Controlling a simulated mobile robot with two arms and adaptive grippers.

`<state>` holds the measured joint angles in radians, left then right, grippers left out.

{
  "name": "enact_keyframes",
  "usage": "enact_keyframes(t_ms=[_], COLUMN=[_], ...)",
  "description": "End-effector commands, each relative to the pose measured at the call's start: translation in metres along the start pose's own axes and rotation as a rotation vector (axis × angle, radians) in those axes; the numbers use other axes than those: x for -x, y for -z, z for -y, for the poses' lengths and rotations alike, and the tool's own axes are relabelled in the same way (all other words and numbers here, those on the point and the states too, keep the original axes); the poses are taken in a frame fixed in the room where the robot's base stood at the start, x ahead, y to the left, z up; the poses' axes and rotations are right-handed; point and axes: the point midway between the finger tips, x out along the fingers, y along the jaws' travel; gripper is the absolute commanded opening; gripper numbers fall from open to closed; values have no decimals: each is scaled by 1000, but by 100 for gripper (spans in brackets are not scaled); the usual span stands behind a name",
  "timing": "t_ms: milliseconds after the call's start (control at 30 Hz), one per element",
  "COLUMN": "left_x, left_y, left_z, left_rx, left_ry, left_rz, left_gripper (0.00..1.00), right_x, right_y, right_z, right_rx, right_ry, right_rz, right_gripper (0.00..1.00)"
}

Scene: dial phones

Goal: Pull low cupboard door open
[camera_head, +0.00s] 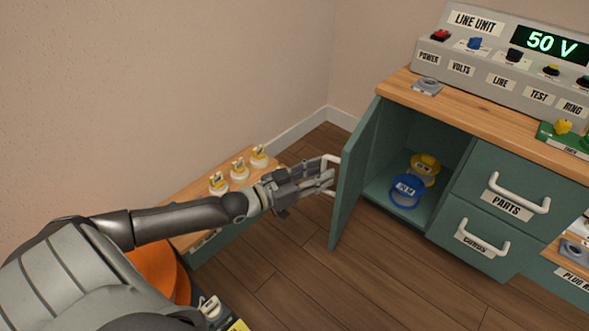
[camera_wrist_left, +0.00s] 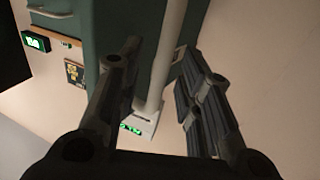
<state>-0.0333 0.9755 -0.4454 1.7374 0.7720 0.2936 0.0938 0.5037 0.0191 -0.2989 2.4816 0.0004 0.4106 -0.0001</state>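The low cupboard door (camera_head: 351,172) is green and stands swung well open, on the left of the cupboard (camera_head: 425,137). Its white bar handle (camera_head: 334,159) is on the door's outer face. My left gripper (camera_head: 327,174) is at this handle. In the left wrist view the handle bar (camera_wrist_left: 168,60) runs between the two fingers (camera_wrist_left: 162,52), which stand apart with gaps beside the bar. The gripper is open around the handle. My right gripper is not in view.
Inside the cupboard are a yellow spool (camera_head: 425,165) and a blue spool (camera_head: 406,190). Drawers with white handles (camera_head: 518,196) are on the right. A line unit (camera_head: 505,55) stands on the counter. A low wooden bench (camera_head: 232,187) lies under my left arm. The floor (camera_head: 300,270) before the door is clear.

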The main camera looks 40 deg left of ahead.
Motion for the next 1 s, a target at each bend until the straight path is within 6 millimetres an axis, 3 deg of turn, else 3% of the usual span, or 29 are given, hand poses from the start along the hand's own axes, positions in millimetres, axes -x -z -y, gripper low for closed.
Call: enact_keyframes(t_ms=[600,1000], left_x=[80,104], left_y=[-1,0], left_z=[-1,-1], left_rx=[1,1], left_ry=[-1,-2], left_rz=[4,0], left_gripper=[34,34], right_x=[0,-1], right_y=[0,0], right_z=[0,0], right_rx=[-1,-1], right_ry=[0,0], right_rz=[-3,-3], right_gripper=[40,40])
